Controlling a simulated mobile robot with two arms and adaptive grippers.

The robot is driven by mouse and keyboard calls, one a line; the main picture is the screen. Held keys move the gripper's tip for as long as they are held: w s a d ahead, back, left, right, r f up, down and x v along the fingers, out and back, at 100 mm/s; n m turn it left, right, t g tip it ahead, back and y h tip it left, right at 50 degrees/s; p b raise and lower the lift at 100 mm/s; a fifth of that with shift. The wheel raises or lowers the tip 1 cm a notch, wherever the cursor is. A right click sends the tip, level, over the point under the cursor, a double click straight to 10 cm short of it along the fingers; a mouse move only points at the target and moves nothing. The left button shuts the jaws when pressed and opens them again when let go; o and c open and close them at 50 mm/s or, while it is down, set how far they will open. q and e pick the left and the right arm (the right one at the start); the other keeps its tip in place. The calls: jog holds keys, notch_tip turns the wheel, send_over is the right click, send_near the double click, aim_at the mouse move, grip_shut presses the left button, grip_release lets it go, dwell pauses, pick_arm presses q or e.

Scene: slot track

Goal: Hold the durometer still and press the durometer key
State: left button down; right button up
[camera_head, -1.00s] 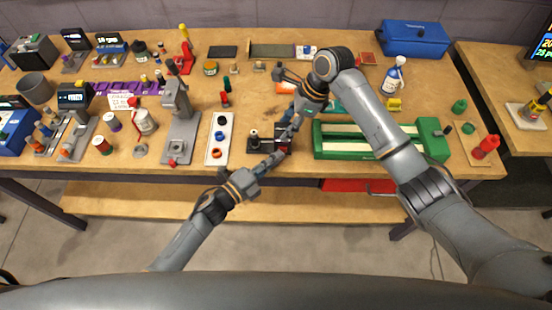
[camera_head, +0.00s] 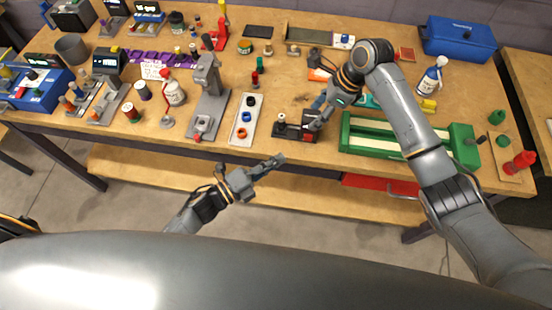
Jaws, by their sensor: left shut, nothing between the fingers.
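A small dark device with a black base and a red patch, which looks like the durometer (camera_head: 292,131), sits near the table's front edge. Its key is too small to make out. My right gripper (camera_head: 317,118) reaches down from the upper right, with its fingers at the device's right end. They cover part of it, and I cannot tell whether they grip it. My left gripper (camera_head: 277,161) is shut and empty. It appears in front of the table edge, below the device and apart from it.
A white tray with rings (camera_head: 247,119) and a grey press stand (camera_head: 208,100) are left of the device. A green and cream slotted block (camera_head: 385,141) is close on the right. A blue box (camera_head: 459,38) stands at the back right. A red drawer (camera_head: 382,185) is under the table.

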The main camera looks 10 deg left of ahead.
jog(key=shift+o, duration=0.6)
jog(key=shift+r, duration=0.1)
jog(key=shift+r, duration=0.15)
jog(key=v, duration=1.1)
jog(key=shift+d+r, duration=0.25)
